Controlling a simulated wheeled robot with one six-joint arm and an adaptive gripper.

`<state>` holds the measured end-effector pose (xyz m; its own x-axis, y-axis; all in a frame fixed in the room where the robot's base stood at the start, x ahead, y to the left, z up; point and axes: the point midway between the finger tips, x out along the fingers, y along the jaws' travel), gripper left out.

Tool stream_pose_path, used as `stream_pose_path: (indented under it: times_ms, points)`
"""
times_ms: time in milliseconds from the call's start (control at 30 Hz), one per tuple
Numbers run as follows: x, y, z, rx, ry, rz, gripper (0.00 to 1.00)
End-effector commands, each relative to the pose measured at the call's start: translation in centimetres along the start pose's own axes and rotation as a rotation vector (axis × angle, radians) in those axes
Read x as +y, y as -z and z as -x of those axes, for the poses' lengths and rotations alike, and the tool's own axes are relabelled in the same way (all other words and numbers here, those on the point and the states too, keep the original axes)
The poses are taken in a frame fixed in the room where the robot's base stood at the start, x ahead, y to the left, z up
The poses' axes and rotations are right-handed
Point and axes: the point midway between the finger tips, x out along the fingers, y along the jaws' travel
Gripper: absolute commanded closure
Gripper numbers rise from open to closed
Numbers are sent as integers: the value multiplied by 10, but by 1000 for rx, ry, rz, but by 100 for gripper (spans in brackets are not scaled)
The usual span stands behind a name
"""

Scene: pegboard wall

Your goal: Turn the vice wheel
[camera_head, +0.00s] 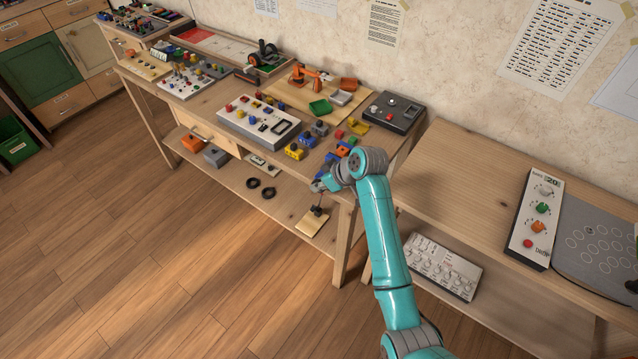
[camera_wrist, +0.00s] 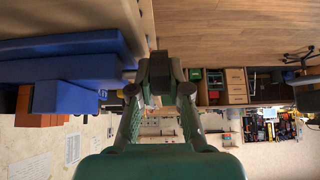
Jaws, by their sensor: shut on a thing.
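The blue vice (camera_wrist: 75,72) fills the left of the wrist view as stepped blue blocks. A short pale rod runs from its side to the dark vice wheel (camera_wrist: 158,68). My gripper (camera_wrist: 159,88) is shut on this wheel, one finger on each side of it. The fingertips hide part of the wheel, so its turn angle cannot be told. In the head view my gripper (camera_head: 319,186) is at the front edge of the workbench, beside the blue vice (camera_head: 327,168). My wrist partly hides the vice there, and the wheel cannot be made out.
The workbench (camera_head: 225,152) holds a white panel (camera_head: 258,121), several coloured blocks and a dark control box (camera_head: 392,111) close to my arm. A lower shelf (camera_head: 232,168) holds two black rings and a small stand (camera_head: 313,222). The floor in front is clear.

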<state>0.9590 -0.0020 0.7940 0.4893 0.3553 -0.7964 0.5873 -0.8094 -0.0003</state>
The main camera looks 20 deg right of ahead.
Motion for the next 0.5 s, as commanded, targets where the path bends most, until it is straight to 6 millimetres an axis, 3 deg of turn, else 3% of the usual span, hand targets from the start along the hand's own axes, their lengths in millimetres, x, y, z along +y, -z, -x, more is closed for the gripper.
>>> stream_pose_path:
  times_ms: [500]
  points:
    - [0,-7,0,485,-1,-5,100]
